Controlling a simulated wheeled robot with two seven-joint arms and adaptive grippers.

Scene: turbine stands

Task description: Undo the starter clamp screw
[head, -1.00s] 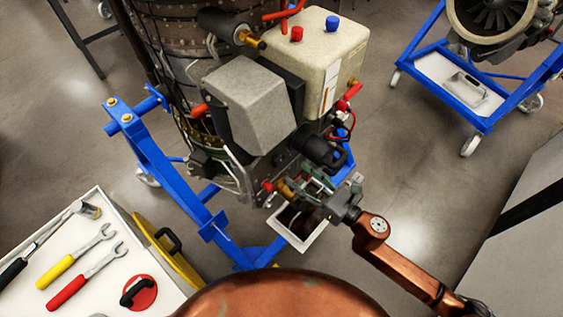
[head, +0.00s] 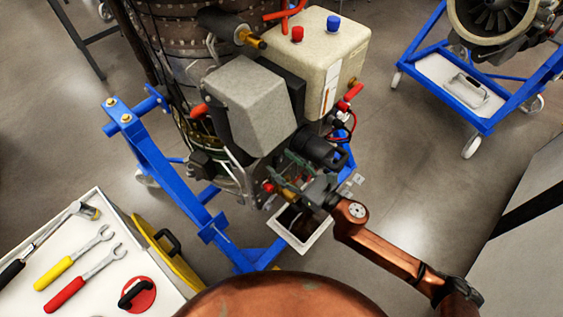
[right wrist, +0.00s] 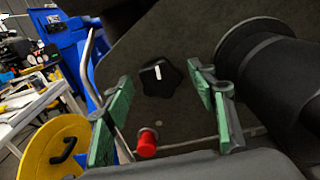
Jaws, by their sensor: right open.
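The starter clamp screw appears to be the black star-shaped knob with a white mark (right wrist: 158,77) on a dark plate in the right wrist view. My right gripper (right wrist: 160,108) is open, its green-padded fingers on either side of the knob in that view, and no contact with it is visible. In the head view my right gripper (head: 293,178) is at the turbine's lower front, beside the black cylindrical starter (head: 318,148), which also shows in the right wrist view (right wrist: 280,75). The knob is hidden in the head view. My left gripper is not in view.
A red cap (right wrist: 147,143) sits just below the knob. A white tray (head: 313,240) lies under the turbine. A blue stand (head: 165,180) surrounds the unit. A tool cart (head: 30,270) with wrenches is at the left, near a yellow disc (head: 178,262).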

